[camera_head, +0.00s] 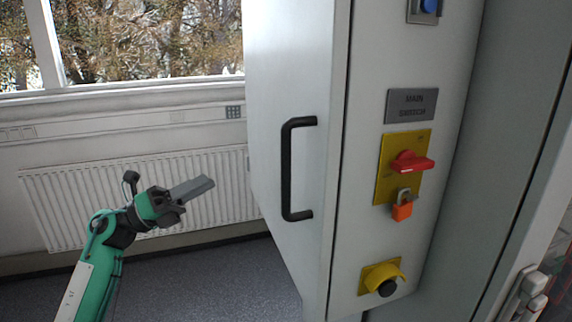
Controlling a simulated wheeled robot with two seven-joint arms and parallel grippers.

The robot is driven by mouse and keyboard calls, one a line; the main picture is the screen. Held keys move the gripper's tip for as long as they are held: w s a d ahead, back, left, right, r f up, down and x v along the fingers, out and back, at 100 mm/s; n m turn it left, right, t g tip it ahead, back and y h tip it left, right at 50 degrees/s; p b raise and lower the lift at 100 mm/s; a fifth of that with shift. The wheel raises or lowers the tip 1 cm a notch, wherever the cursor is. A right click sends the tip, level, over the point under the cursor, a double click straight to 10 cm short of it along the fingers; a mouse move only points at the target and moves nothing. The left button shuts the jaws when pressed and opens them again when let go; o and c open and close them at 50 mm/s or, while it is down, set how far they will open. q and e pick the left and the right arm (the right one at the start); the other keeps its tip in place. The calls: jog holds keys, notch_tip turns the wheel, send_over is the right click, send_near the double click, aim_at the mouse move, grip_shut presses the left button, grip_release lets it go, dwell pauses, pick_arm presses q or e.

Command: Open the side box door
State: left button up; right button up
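The side box door (315,80) is the pale grey panel in the middle of the head view. It looks shut, though its edge is hard to judge. A black bar handle (286,170) is fixed upright on it. My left gripper (205,186) is to the left of the handle, apart from it, pointing right. Its grey fingers look close together, but seen from the side I cannot tell whether they are open. Nothing shows between them. My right gripper is not in view.
The cabinet's front face carries a red main switch (411,162) with an orange padlock (402,208) and a black knob with a yellow guard (382,275). A radiator (60,205) and window (150,38) are behind. Grey floor (215,285) is clear at lower left.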

pick_arm(q)
jog(key=s+d+r+m+g+y, duration=0.3)
jog(key=s+r+m+g+y, duration=0.1)
jog(key=s+r+m, duration=0.7)
jog(key=n+p, duration=0.1)
jog(key=p, duration=0.4)
send_over(285, 210)
jog(key=shift+w+d+f, duration=0.1)
jog(key=shift+w+f, duration=0.3)
jog(key=shift+f, duration=0.45)
grip_shut()
